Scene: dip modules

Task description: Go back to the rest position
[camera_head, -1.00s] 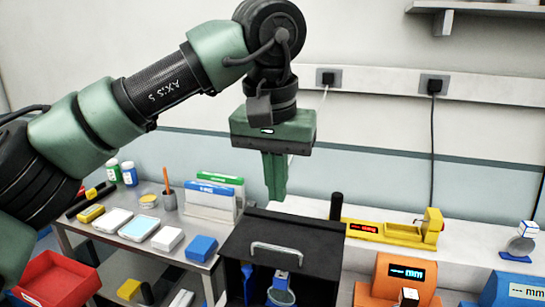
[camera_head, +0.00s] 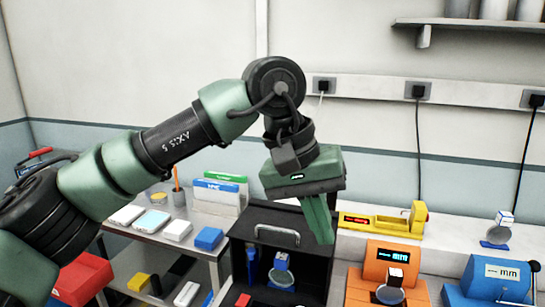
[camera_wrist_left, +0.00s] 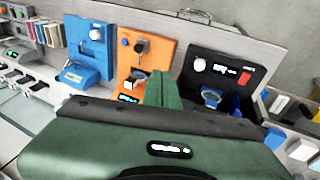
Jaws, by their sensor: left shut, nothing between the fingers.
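My left gripper (camera_head: 318,218) hangs in the air above and in front of the right part of the black box, its green fingers shut with nothing between them. Its fingers (camera_wrist_left: 166,90) also show in the left wrist view, with the orange device just beyond. My left arm comes in from the left of the head view. My right gripper is not in view.
A black box (camera_head: 277,218) with a handle holds blue items. To its right stand an orange device (camera_head: 388,258), a yellow device (camera_head: 385,222) and a blue device (camera_head: 497,280). A side table (camera_head: 195,250) at left carries small boxes. A red bin (camera_head: 82,280) stands at lower left.

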